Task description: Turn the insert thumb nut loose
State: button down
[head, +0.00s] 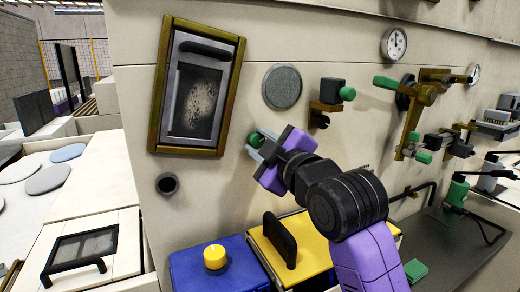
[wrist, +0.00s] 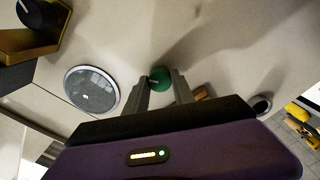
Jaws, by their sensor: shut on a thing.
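The green thumb nut (head: 255,138) is at the wall, just right of a brass frame (head: 157,120) that holds a grey insert (head: 177,100) with a dark mottled pane and a black handle. My gripper (head: 257,146) is shut on the nut, one finger on each side. In the wrist view the rounded green nut (wrist: 160,77) shows between the tips of my gripper (wrist: 161,85). A pale mark shows on the nut's face. The nut's base against the wall is hidden.
A grey disc (head: 282,87) and a green-knobbed brass bracket (head: 330,98) are on the wall to the right. A dark round port (head: 167,184) is below the frame. Blue (head: 225,268) and yellow (head: 310,255) boxes stand below my arm.

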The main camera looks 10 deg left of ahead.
jog(key=n+b, duration=0.2)
jog(key=n, duration=0.4)
jog(key=shift+f+b, duration=0.2)
jog(key=shift+b, duration=0.1)
jog(key=n+b, duration=0.1)
jog(key=n, duration=0.5)
jog(key=shift+n+b, duration=0.3)
jog(key=c, duration=1.1)
grip_release()
jog(key=shift+o, duration=0.2)
jog(key=b+v, duration=0.1)
jog(key=v, duration=0.6)
jog(key=shift+s+d, duration=0.2)
jog(key=shift+s, duration=0.15)
